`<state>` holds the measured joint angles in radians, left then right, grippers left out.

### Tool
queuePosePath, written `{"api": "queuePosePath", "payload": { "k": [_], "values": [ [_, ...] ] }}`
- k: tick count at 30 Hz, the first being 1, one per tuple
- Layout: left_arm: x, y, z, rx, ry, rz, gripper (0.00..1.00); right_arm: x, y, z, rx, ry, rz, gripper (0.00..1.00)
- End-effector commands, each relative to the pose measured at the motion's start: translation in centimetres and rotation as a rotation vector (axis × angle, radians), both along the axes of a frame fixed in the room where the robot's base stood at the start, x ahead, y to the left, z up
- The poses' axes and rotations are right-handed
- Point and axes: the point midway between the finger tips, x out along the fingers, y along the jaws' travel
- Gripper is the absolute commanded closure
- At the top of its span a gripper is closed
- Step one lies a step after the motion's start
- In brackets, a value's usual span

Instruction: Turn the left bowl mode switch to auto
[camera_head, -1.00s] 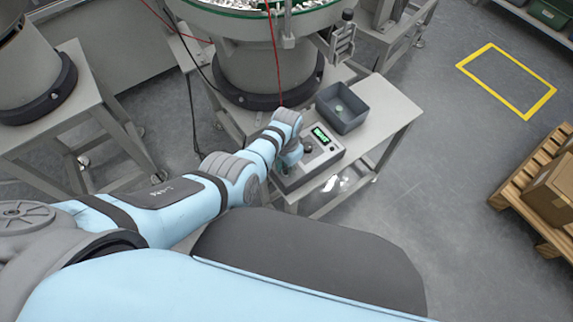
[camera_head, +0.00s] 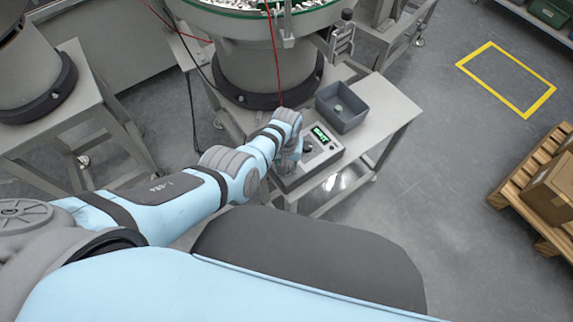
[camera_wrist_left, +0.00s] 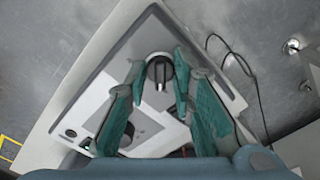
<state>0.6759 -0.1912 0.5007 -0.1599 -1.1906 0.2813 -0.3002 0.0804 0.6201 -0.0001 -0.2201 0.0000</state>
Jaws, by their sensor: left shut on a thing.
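The mode switch (camera_wrist_left: 159,72) is a round dark knob with a raised grip bar, on the light panel of a control box (camera_head: 325,160). In the left wrist view the bar stands roughly upright in the picture. My left gripper (camera_wrist_left: 161,66) has its teal fingers on either side of the knob and is shut on it. In the head view my left gripper (camera_head: 286,165) is over the near left end of the box, and my wrist hides the switch. The setting labels cannot be read. My right gripper is in neither view.
The box carries a lit green display (camera_head: 320,135) and a second dark knob (camera_head: 308,147). A grey bin (camera_head: 343,117) stands behind it on the table (camera_head: 395,113). The bowl feeder (camera_head: 262,70) rises behind my left wrist. A pallet (camera_head: 520,185) is at right.

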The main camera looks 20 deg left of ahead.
Motion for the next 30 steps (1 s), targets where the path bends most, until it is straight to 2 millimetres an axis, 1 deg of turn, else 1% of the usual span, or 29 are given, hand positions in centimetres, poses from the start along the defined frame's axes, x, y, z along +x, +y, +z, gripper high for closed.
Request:
{"api": "queuePosePath", "payload": {
  "k": [12, 13, 16, 17, 26, 30],
  "values": [
    [0.18, 0.14, 0.09, 0.002, -0.005, 0.009, 1.0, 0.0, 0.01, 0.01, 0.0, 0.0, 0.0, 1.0],
    [0.18, 0.14, 0.09, 0.002, -0.005, 0.009, 0.74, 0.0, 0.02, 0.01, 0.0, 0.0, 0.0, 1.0],
    [0.14, 0.11, 0.07, 0.002, -0.004, 0.008, 0.58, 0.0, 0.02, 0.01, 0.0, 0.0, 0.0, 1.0],
    [0.13, 0.11, 0.06, 0.002, -0.003, 0.008, 0.57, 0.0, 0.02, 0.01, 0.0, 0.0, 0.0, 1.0],
    [0.07, 0.04, 0.09, 0.001, -0.002, 0.007, 0.57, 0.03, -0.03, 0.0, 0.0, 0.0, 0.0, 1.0],
    [0.18, -0.04, 0.97, -0.001, -0.004, 0.006, 0.57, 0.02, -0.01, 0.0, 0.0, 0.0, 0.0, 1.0]
  ]
}}
